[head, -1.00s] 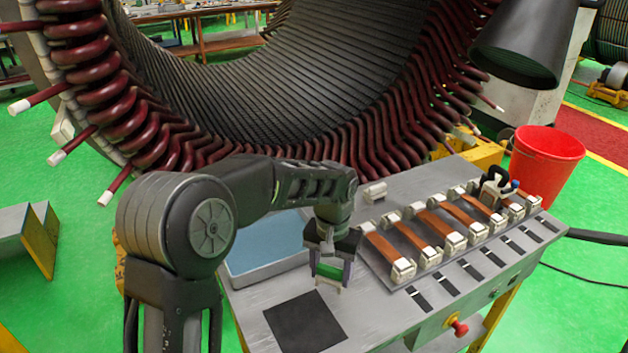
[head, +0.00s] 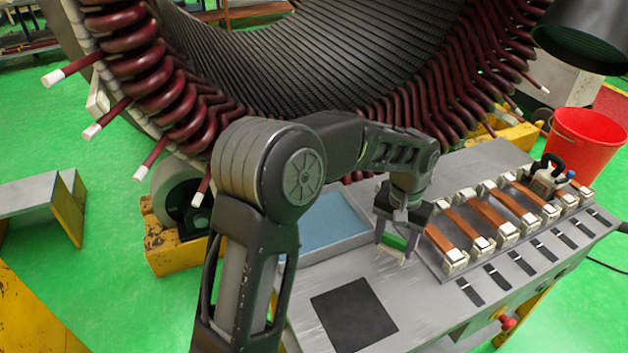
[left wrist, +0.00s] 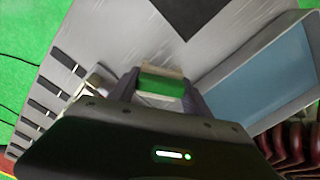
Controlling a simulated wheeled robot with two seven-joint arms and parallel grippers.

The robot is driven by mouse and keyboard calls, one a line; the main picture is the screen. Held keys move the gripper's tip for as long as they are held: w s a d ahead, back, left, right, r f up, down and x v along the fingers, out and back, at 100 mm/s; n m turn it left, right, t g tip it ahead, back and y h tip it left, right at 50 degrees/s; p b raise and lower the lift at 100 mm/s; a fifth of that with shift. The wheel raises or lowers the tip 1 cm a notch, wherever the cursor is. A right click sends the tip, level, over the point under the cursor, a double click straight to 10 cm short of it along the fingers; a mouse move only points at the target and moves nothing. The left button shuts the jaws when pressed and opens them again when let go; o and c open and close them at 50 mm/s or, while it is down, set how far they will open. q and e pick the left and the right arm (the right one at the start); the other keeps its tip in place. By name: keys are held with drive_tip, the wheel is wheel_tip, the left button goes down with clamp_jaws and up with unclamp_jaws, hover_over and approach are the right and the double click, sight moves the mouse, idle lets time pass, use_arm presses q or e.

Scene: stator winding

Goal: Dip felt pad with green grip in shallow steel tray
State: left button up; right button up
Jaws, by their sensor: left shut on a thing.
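My left gripper (head: 397,240) is shut on the green grip of the felt pad (head: 396,243), above the bench just right of the tray. In the left wrist view the green grip (left wrist: 161,86) sits between the two fingers, with the pale felt at its far end. The shallow steel tray (head: 322,251) holds a flat blue surface and lies left of the gripper. The arm hides part of its far left side. The tray also shows at the right of the left wrist view (left wrist: 232,88). My right gripper is not in view.
A black square mat (head: 352,314) lies in front of the tray on the bench. Right of the gripper, a rack (head: 447,272) carries several copper strips in pale clamps. A red bucket (head: 585,143) stands beyond the bench. The large stator (head: 330,80) rises behind the bench.

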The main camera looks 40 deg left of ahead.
use_arm(q)
drive_tip(key=a+r+n+p, duration=0.1)
drive_tip(key=a+r+n, duration=0.1)
drive_tip(key=a+n, duration=0.2)
drive_tip(key=s+a+r+n+p, duration=0.1)
drive_tip(key=a+r+n, duration=0.1)
drive_tip(key=a, duration=0.8)
drive_tip(key=s+a+r+n+p, duration=0.1)
drive_tip(key=a+r+n, duration=0.2)
drive_tip(key=a+n, duration=0.2)
drive_tip(key=shift+a+n+p, duration=0.3)
drive_tip(key=shift+a+p, duration=0.1)
drive_tip(key=shift+a, duration=0.8)
wheel_tip(320, 180, down, 11)
drive_tip(key=b, duration=0.8)
drive_tip(key=shift+f, duration=0.15)
wheel_tip(320, 180, up, 11)
drive_tip(key=p, duration=0.8)
idle(0.3)
